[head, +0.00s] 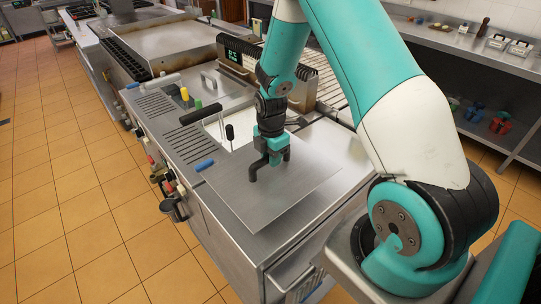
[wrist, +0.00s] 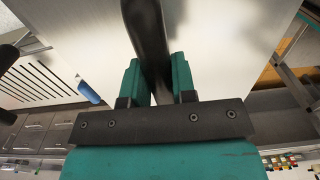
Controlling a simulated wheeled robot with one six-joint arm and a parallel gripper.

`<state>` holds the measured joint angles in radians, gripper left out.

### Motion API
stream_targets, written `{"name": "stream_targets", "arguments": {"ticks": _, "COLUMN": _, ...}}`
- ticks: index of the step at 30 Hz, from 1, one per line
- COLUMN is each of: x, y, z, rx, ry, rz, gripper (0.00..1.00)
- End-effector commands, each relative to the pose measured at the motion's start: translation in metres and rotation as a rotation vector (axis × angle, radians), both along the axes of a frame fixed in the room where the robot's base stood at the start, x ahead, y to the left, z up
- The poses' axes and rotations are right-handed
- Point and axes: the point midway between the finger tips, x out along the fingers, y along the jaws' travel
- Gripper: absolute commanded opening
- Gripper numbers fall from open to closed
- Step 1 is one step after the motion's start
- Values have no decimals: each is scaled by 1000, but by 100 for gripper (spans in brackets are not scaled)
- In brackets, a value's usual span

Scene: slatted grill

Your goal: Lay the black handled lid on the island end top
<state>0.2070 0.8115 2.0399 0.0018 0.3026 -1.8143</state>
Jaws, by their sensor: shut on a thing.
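The lid (head: 300,198) is a flat silver metal sheet with a black handle (head: 256,170). My gripper (head: 271,158) is shut on the handle, and the lid hangs level below it over the island end top (head: 216,212). I cannot tell whether the lid touches the top or is slightly above it. In the wrist view the black handle (wrist: 148,40) runs between the two teal fingers of my gripper (wrist: 157,85), with the lid (wrist: 225,40) filling much of the view. The lid hides much of the top beneath it.
A blue-handled tool (head: 204,165) lies at the lid's left edge. Slotted vents (head: 177,128), a long black handle (head: 201,114) and several upright coloured handles (head: 185,95) are behind it. A slatted grill (head: 328,88) lies behind my arm. Tiled floor (head: 60,190) is open at left.

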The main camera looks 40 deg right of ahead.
Motion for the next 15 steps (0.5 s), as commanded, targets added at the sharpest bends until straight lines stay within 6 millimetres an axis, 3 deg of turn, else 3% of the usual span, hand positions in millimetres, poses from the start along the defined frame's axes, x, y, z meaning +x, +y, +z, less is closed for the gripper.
{"name": "stream_targets", "arguments": {"ticks": 15, "x": 1, "y": -1, "z": -32, "rx": -1, "ry": -2, "rz": -1, "gripper": 0}}
